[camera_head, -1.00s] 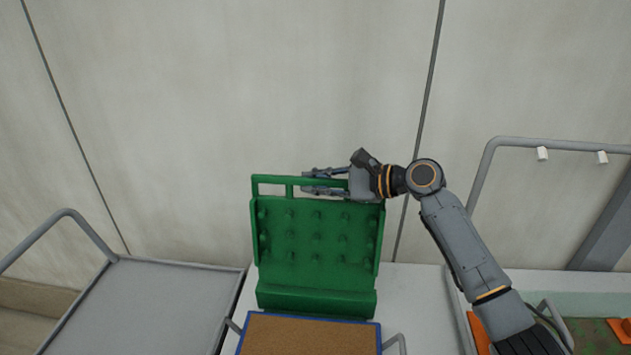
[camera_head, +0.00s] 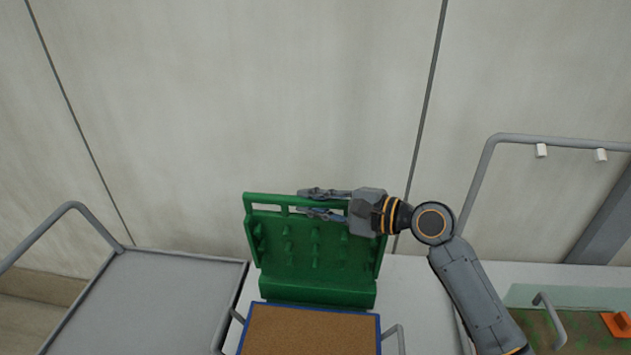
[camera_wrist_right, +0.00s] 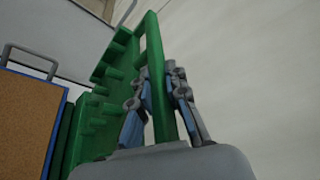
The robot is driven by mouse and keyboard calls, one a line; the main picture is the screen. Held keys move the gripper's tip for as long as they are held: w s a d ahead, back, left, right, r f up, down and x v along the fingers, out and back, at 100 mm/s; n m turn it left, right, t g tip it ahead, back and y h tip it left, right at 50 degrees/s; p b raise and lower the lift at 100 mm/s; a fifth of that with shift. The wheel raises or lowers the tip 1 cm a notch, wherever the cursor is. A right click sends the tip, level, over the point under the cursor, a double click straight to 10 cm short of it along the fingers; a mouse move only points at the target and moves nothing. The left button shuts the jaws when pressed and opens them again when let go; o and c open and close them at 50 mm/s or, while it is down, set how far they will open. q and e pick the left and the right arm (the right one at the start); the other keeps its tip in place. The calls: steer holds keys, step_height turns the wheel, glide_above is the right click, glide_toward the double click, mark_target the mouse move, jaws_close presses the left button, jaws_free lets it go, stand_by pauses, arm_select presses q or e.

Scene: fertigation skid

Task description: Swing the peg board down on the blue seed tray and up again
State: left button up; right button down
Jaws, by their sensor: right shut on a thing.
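The green peg board (camera_head: 310,262) stands raised behind the blue seed tray (camera_head: 310,308), tilted a little forward, with its rows of pegs facing the tray. The blue-rimmed tray holds a brown fill and lies flat on the bench. My right gripper (camera_head: 308,202) is shut on the handle bar along the top edge of the peg board. The right wrist view shows the fingers (camera_wrist_right: 163,105) on both sides of the green bar, with the tray (camera_wrist_right: 58,130) at the left. My left gripper is not in view.
A grey cart (camera_head: 160,295) with a tube handle stands at the left. At the right is a green-brown tray (camera_head: 575,335) with an orange piece (camera_head: 617,323) and a tube frame (camera_head: 490,160) behind. The wall is close behind the board.

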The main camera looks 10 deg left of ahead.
steer(key=s+f+n+t+y+b, duration=0.1)
steer(key=s+f+n+b, duration=0.1)
steer(key=s, duration=0.7)
steer(key=shift+f+n, duration=0.2)
steer(key=shift+n, duration=0.3)
steer(key=shift+w, duration=0.1)
